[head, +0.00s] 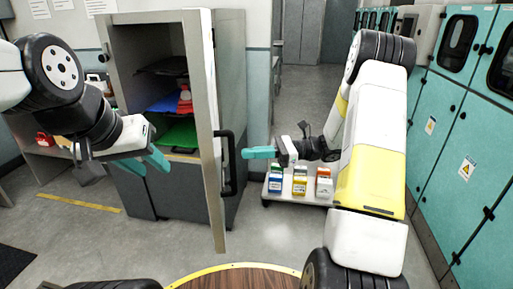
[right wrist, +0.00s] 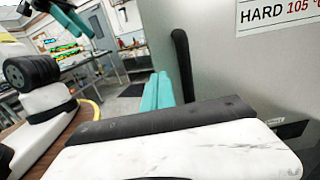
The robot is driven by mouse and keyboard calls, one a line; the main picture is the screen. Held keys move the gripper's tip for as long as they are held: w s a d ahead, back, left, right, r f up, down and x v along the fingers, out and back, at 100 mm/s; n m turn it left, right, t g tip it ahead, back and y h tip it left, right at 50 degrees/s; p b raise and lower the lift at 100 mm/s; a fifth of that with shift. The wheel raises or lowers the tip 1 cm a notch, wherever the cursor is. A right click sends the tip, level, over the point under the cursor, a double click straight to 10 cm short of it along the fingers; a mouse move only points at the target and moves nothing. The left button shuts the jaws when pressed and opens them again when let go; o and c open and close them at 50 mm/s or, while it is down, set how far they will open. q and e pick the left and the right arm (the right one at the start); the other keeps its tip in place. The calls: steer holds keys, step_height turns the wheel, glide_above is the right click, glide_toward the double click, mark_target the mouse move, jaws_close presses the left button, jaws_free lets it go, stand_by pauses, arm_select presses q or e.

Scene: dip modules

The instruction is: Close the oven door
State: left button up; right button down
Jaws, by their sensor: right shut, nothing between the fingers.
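The grey oven (head: 228,75) stands upright in the head view. Its door (head: 205,100) is swung open toward me, seen nearly edge-on, with a black handle (head: 231,165) on its right side. My right gripper (head: 247,153) is shut and empty just right of the handle. In the right wrist view its teal fingers (right wrist: 163,92) lie beside the handle (right wrist: 182,65), near the door's outer face (right wrist: 225,75); contact cannot be told. My left gripper (head: 145,165) is left of the door, before the oven's lower front, with its fingers apart and empty.
Inside the oven are a blue tray (head: 165,102), a green tray (head: 180,134) and a red item (head: 185,103). A low cart (head: 290,199) with several small boxes stands beyond my right gripper. Teal cabinets (head: 450,130) line the right. A round wooden table (head: 240,279) is in front.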

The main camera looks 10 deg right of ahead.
steer(key=a, duration=0.7)
steer(key=shift+a, duration=0.3)
